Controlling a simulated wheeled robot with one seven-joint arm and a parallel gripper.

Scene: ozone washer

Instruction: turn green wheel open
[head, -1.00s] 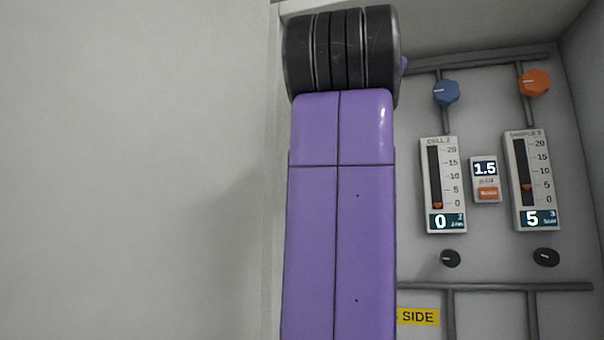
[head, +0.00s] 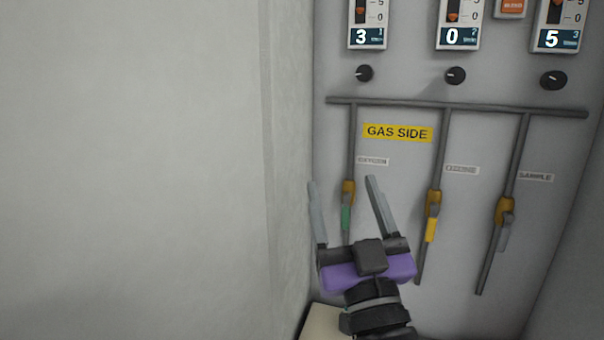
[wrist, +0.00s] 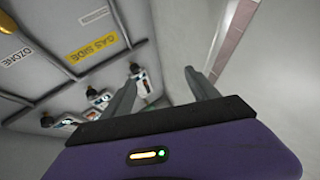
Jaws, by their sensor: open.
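No green wheel shows in either view. The only green part is a lever handle (head: 345,218) on the left pipe of the gas panel in the head view. It hangs straight down from a brass valve body (head: 348,187). My gripper (head: 341,182) is open and empty, with its two grey fingers pointing up. In the picture the fingers lie on either side of the green handle. I cannot tell how far they are from the panel. In the wrist view the open fingers (wrist: 162,70) show, and the green handle does not.
Yellow (head: 431,229) and grey (head: 503,238) handles hang on pipes to the right. Black knobs (head: 455,75) and flow gauges line the panel above. A yellow GAS SIDE sign (head: 398,132) sits below the crossbar. A plain wall (head: 150,170) stands close on the left.

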